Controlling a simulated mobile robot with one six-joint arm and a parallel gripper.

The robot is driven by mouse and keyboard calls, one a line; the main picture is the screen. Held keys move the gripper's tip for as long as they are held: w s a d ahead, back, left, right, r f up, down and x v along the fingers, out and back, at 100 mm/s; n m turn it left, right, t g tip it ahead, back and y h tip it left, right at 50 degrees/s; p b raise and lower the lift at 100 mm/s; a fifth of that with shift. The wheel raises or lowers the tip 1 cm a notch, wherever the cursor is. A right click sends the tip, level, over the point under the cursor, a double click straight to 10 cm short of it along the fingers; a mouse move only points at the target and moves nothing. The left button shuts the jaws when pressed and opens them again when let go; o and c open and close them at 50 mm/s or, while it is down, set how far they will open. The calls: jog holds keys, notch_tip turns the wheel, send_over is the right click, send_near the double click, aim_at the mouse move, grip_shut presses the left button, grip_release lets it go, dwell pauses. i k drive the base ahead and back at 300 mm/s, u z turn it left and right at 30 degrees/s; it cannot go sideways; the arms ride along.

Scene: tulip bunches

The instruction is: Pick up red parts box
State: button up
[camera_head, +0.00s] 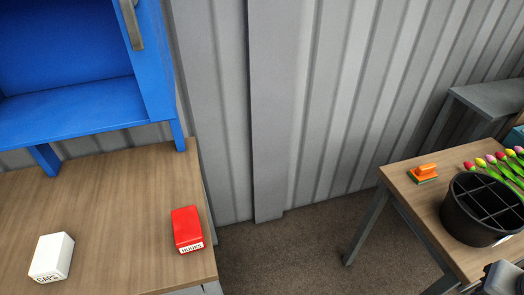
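The red parts box (187,229) sits on the wooden table at the left, close to its right edge. It has a white label along its lower front edge, with lettering that I cannot read for sure. Nothing is touching it.
A white box marked "CAPS" (52,258) stands left of the red box on the wooden table (120,210). A blue cabinet (75,110) stands behind them. Floor shows between the tables.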

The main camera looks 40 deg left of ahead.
aim_at(189, 238)
jog(key=u, duration=0.05)
jog(key=k, duration=2.35)
jog(key=u, duration=1.75)
jog(key=i, duration=1.5)
